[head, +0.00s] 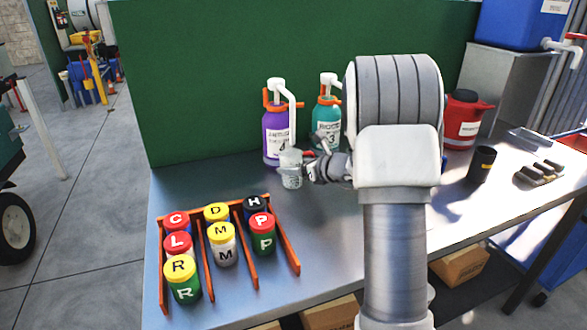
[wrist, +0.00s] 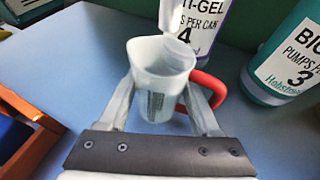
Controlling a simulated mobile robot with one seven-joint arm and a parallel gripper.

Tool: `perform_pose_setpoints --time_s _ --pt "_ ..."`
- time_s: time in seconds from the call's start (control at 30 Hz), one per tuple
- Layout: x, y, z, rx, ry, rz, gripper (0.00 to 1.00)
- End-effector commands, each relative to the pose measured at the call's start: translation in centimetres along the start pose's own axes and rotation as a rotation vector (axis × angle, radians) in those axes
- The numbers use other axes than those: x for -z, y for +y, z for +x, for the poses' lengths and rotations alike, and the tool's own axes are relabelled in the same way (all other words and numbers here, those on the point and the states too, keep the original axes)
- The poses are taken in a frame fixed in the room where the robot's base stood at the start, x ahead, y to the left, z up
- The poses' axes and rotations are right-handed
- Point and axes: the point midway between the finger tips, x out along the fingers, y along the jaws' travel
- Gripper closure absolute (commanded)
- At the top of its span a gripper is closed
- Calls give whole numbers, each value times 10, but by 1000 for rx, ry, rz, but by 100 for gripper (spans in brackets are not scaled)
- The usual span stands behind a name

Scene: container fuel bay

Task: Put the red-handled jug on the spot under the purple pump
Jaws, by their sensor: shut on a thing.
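The purple pump bottle (head: 278,132) stands at the back of the workbench against the green panel, with a white spout and an orange collar. My gripper (head: 310,171) is shut on the red-handled jug (head: 290,170), a translucent beaker held in front of the purple pump. In the wrist view the jug (wrist: 160,78) is upright between my fingers, with its red handle (wrist: 208,90) on the right. The white spout (wrist: 170,15) is right at the jug's far rim in that view. The spot under the pump is hidden, and I cannot tell if the jug touches the bench.
A teal pump bottle (head: 326,115) stands just right of the purple one. An orange rack (head: 208,275) with several lettered canisters is at front left. A red jug (head: 464,120) and black cup (head: 482,164) stand to the right.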

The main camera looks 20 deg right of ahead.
Motion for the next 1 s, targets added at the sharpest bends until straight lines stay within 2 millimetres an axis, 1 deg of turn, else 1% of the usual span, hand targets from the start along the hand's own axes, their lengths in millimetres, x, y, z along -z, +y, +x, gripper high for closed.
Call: perform_pose_setpoints --time_s 0.23,0.37,0.4,0.53,0.57,0.8,0.93,0.97,1.0 --pt "0 0 0 0 -3 -3 90" --pt "5 0 2 0 -3 -2 90" --pt "3 0 1 0 -3 -2 29" --pt "3 0 1 0 -3 -2 6" --pt "3 0 1 0 -3 -2 5" --pt "3 0 1 0 -3 -2 5" --pt "-2 0 -1 0 -3 -3 5" --pt "-2 -1 -3 2 -3 -2 5" --pt "-1 -1 -10 3 -3 -1 5"
